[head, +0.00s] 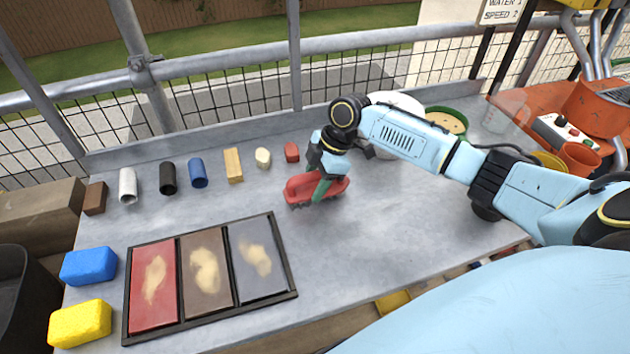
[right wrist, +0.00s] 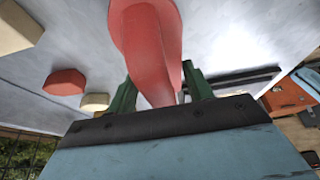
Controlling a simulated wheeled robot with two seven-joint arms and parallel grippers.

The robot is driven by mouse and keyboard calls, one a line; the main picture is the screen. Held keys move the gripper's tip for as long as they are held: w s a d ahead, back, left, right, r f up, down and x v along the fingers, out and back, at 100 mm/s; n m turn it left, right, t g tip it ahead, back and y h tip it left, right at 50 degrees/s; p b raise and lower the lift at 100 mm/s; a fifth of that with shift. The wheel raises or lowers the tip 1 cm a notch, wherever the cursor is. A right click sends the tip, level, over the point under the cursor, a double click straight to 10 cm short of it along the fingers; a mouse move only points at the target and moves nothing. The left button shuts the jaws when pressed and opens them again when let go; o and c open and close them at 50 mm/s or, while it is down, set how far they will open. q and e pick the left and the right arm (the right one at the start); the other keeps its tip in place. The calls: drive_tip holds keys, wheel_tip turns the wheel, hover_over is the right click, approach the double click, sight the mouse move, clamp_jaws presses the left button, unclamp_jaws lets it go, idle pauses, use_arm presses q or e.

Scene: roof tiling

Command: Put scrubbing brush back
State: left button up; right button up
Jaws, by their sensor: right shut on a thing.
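A red scrubbing brush (head: 335,187) is in my right gripper (head: 322,186), over the middle of the grey table. The green fingers are shut on it. In the right wrist view the red brush (right wrist: 148,45) stands between the green fingers of the right gripper (right wrist: 155,95). I cannot tell whether the brush touches the table. My left gripper is not in view.
A framed tray (head: 284,254) with red, brown and grey panels, each with a tan patch, lies front left. Blue (head: 89,266) and yellow (head: 80,323) sponges sit left of it. Several small blocks and cylinders line the back. The table right of the tray is clear.

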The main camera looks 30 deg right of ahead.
drive_tip(key=o, duration=1)
drive_tip(key=shift+f, duration=0.1)
drive_tip(key=shift+c, duration=0.2)
drive_tip(key=shift+r, duration=0.2)
drive_tip(key=p+v, duration=0.1)
drive_tip(key=v, duration=0.9)
drive_tip(key=shift+d+r, duration=0.15)
drive_tip(key=shift+r, duration=0.1)
drive_tip(key=shift+d+r, duration=0.2)
drive_tip(key=shift+r, duration=0.4)
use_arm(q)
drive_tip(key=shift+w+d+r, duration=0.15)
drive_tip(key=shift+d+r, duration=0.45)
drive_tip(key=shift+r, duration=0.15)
